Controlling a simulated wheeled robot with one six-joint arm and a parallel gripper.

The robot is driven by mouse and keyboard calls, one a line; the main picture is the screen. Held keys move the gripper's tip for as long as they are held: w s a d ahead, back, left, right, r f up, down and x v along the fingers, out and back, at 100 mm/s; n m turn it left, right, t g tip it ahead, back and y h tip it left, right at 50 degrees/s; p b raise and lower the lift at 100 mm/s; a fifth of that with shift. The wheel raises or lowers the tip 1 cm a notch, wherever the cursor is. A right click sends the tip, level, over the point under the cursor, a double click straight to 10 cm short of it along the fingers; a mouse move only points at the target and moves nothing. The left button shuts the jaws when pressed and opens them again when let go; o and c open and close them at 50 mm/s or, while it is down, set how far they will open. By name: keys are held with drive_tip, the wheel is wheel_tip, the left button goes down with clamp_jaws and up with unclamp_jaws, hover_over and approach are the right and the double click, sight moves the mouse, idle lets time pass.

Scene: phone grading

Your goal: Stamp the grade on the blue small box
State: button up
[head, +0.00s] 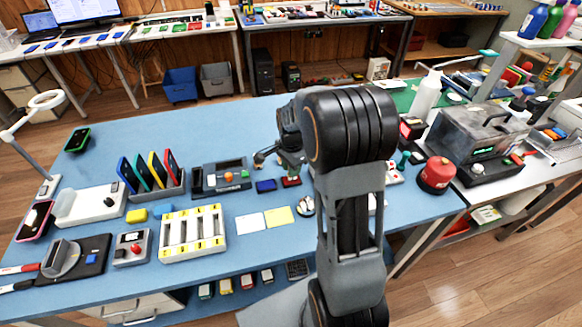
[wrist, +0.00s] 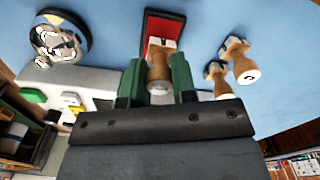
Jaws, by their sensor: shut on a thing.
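My gripper (wrist: 158,85) is shut on a stamp (wrist: 158,68) with a wooden handle, held between its green fingers. A red pad in a dark frame (wrist: 165,28) lies just beyond the stamp in the wrist view; I cannot tell whether they touch. The pad also shows in the head view (head: 291,181), under my gripper. A small dark blue box-like thing (head: 265,186) lies left of it on the blue table (head: 345,205); its top detail is too small to read. Two more wooden-handled stamps (wrist: 235,52) (wrist: 217,75) stand beside the held one.
A round dish (head: 305,205) lies in front of the red pad. A black station with an orange ball (head: 228,177) stands to the left. A white card (head: 250,223) and a yellow card (head: 279,216) lie in front. A red round object (head: 437,175) stands at right.

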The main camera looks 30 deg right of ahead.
drive_tip(key=shift+f+b, duration=0.3)
drive_tip(key=shift+f, duration=0.25)
idle(1.2)
drive_tip(key=shift+r+p, duration=2.8)
drive_tip(key=shift+r, duration=0.8)
drive_tip(key=shift+a+f, duration=0.1)
